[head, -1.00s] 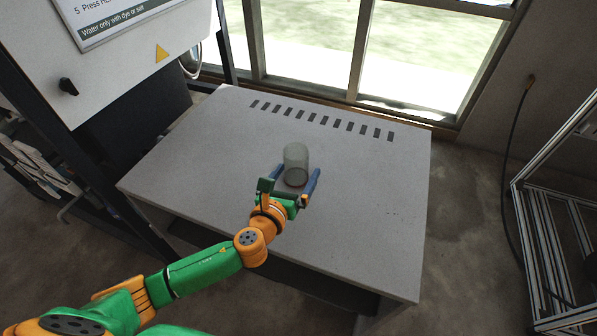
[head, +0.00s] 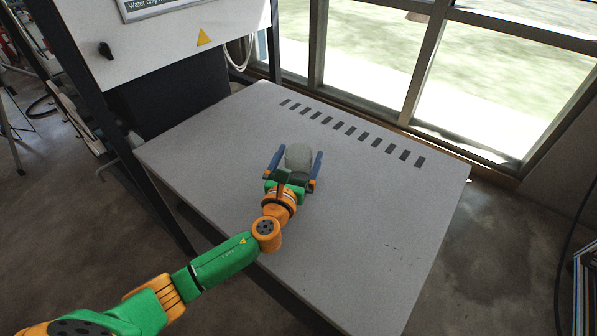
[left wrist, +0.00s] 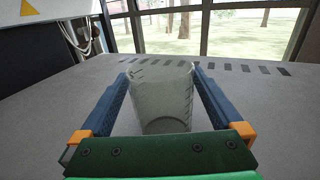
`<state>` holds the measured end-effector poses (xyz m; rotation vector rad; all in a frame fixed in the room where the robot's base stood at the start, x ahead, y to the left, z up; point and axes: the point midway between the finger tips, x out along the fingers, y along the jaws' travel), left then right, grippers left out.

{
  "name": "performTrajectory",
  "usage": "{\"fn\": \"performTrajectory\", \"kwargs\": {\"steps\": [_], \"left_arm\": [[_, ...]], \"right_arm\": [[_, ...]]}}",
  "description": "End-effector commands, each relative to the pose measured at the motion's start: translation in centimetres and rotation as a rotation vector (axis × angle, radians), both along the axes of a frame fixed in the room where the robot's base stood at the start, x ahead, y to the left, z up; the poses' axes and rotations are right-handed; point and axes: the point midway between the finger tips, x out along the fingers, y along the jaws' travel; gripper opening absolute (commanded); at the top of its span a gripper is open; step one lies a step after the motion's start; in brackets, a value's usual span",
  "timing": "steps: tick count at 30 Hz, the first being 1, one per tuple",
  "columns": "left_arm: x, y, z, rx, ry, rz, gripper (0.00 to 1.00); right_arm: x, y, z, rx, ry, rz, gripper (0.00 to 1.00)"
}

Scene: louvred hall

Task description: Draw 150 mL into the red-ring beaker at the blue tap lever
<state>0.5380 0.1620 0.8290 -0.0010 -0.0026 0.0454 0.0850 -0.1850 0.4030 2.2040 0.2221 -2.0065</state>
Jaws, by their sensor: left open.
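A clear grey beaker (head: 298,157) stands upright on the grey table (head: 385,225). No red ring on it can be made out now in the head view. My left gripper (head: 296,161) is open, with its blue fingers on either side of the beaker. In the left wrist view, the beaker (left wrist: 162,98) stands between the two fingers (left wrist: 160,90), with a visible gap at the left finger; contact at the right finger is unclear. The gripper body hides the beaker's front base. My right gripper and the blue tap lever are not in view.
A row of dark slots (head: 350,132) runs along the table's far side, below the windows (head: 385,60). A pale panel with a yellow warning triangle (head: 204,37) and a dark knob (head: 105,50) stands at upper left. The table around the beaker is clear.

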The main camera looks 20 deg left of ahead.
Motion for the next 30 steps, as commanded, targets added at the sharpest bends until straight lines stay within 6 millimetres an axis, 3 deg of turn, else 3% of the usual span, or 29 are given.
{"fn": "performTrajectory", "kwargs": {"steps": [3,10,11,20,26,30], "left_arm": [[1.7,0.1,-0.1,0.000,0.000,0.000,1.00],[2.1,0.1,-0.1,0.000,0.002,-0.001,1.00],[2.1,0.1,-0.1,0.000,0.002,-0.001,0.95],[2.0,0.1,-0.1,0.000,0.002,-0.001,0.14],[2.0,0.1,0.0,0.000,0.002,-0.001,0.12],[2.0,0.1,1.4,0.000,0.000,-0.002,0.12]], "right_arm": [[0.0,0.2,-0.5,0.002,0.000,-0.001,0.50],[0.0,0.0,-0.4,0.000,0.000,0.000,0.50],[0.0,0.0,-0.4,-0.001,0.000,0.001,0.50],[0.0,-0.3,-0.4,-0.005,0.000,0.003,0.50],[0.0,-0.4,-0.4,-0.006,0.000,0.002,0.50],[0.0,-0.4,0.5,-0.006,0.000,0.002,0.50]]}}
